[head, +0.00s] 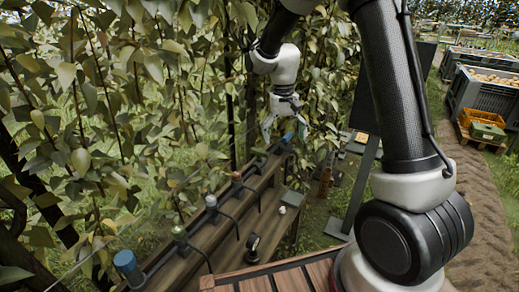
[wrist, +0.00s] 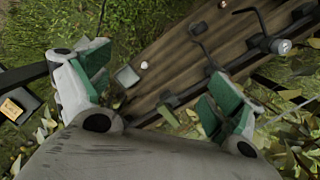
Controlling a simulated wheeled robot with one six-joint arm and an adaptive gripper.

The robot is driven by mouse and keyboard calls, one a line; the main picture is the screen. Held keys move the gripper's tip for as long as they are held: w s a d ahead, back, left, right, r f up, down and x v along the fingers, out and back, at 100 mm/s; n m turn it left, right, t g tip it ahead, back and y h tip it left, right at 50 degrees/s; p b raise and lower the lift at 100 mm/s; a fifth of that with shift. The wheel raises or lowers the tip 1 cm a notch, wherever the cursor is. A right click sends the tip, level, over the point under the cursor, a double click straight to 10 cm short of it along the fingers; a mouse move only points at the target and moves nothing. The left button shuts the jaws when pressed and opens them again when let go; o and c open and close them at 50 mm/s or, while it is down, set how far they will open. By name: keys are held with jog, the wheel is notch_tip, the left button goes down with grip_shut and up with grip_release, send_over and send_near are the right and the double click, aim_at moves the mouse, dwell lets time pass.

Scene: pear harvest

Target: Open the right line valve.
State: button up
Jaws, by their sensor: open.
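A row of capped valve fittings runs along a dark pipe on a wooden beam in the head view. A blue fitting (head: 288,137) is at the far end, just below my gripper (head: 285,125). My gripper is open, pointing down, its green-padded fingers apart in the wrist view (wrist: 157,75). Whether it touches the far fitting cannot be told. A grey-capped fitting (wrist: 280,46) shows at the wrist view's right.
A round gauge (head: 253,246), a small white knob (head: 282,210) and a grey box (head: 292,198) sit beside the pipe. Leafy branches (head: 130,110) crowd the left and back.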

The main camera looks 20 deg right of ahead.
aim_at(259, 150)
jog(key=w+a+f+m, duration=0.1)
jog(key=w+m, duration=0.1)
jog(key=w, duration=0.2)
jog(key=w+a+f+m+t, duration=0.1)
jog(key=w+a+f+m, duration=0.1)
jog(key=w, duration=0.3)
jog(key=w+a+f+m, duration=0.1)
jog(key=w+f+m, duration=0.1)
jog(key=w, duration=0.3)
jog(key=shift+w+a+f+t, duration=0.1)
jog(key=shift+w+a+t, duration=0.05)
jog(key=shift+a+t, duration=0.2)
jog(key=shift+m, duration=0.5)
jog(key=shift+f+m, duration=0.3)
jog(key=shift+f, duration=0.05)
notch_tip(259, 150, down, 7)
jog(key=shift+w+f, duration=0.1)
jog(key=c, duration=1)
